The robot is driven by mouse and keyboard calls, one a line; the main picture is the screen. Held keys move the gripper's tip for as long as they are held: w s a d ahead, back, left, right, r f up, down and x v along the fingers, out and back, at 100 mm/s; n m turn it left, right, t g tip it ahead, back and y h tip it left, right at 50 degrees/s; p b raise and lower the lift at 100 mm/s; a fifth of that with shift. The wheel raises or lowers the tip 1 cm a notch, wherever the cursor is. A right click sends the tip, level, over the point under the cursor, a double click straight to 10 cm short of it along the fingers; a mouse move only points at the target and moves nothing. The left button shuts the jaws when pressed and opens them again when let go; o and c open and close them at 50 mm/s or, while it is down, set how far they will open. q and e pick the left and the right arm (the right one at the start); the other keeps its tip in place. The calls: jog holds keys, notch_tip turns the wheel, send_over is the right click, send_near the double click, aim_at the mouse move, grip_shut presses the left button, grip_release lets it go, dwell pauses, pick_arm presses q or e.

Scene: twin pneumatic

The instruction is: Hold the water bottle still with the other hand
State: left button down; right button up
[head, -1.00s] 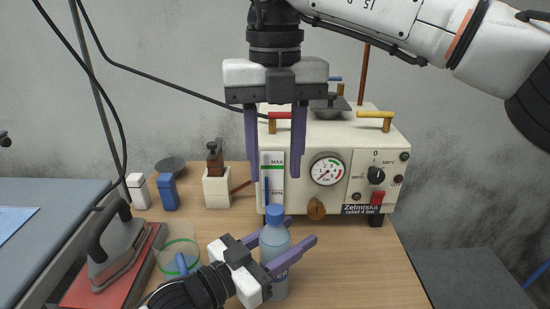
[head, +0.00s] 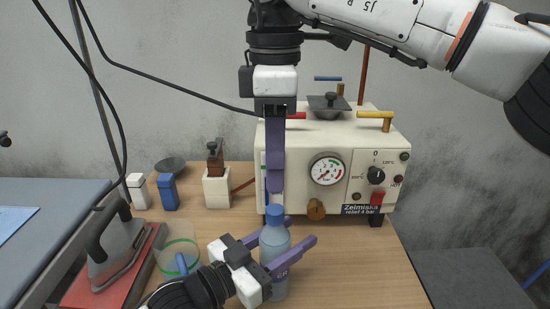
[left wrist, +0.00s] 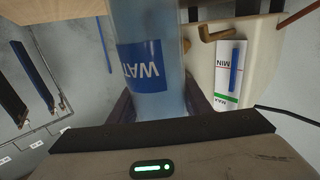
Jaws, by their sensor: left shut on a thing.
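The water bottle (head: 275,238), pale blue with a blue cap, stands upright on the wooden table in front of the steam generator. My left gripper (head: 301,232) is shut on it, one finger on each side. In the left wrist view the bottle (left wrist: 150,85) sits between the fingers with its blue label showing. My right gripper (head: 275,187) hangs fingers down just above the bottle cap. Its fingers are seen edge-on, one behind the other, so its opening is hidden.
The steam generator (head: 335,145) with gauge and knob stands behind the bottle. An iron (head: 118,245) on a red pad, a clear cup (head: 180,242) and small containers are at the left. Free table lies right of the bottle.

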aim_at(275, 209)
jog(key=shift+f, duration=3.95)
